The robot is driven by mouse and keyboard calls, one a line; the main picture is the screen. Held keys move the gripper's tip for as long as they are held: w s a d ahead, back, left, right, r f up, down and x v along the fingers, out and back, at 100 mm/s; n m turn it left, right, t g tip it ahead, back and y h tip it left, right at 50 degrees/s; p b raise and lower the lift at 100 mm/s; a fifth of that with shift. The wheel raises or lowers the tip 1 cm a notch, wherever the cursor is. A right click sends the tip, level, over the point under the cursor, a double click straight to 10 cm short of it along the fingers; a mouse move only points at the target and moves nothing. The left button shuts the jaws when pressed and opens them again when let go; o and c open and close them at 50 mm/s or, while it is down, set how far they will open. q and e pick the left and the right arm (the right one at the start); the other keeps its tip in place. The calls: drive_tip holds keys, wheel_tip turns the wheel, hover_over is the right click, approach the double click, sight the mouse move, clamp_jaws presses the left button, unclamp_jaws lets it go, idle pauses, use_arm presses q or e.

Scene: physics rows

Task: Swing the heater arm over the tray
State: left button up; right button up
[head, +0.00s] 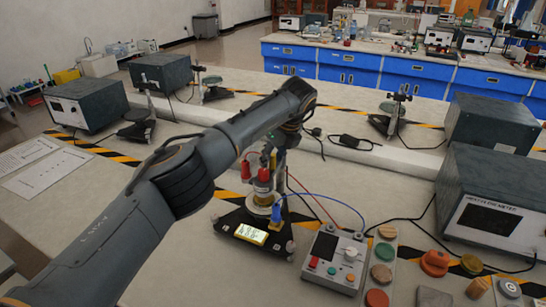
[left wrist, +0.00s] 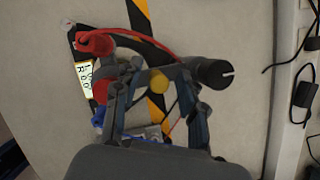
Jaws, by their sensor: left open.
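A test stand with a dark base (head: 229,219) and a lit yellow display (head: 250,234) stands on the bench in the head view. A pale round stack (head: 263,200) with red parts rises from it, partly behind my left arm. My left gripper (head: 270,158) points down at the stand's top. In the left wrist view my left gripper (left wrist: 158,72) is open, fingers either side of a yellow round part (left wrist: 159,82). A dark cylinder with a white mark (left wrist: 213,73) lies right of the fingers, and a red part (left wrist: 96,43) upper left. I cannot tell the heater arm or contact clearly.
A control box (head: 335,256) with buttons is wired to the stand. Round samples (head: 382,274) lie right of it, before a heat flow meter (head: 492,215). Cables cross the bench (head: 340,190).

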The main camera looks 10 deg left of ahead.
use_arm(q)
drive_tip(key=shift+r, duration=0.1)
drive_tip(key=shift+r, duration=0.3)
drive_tip(key=v, duration=1.1)
drive_tip(key=shift+s+d, duration=0.2)
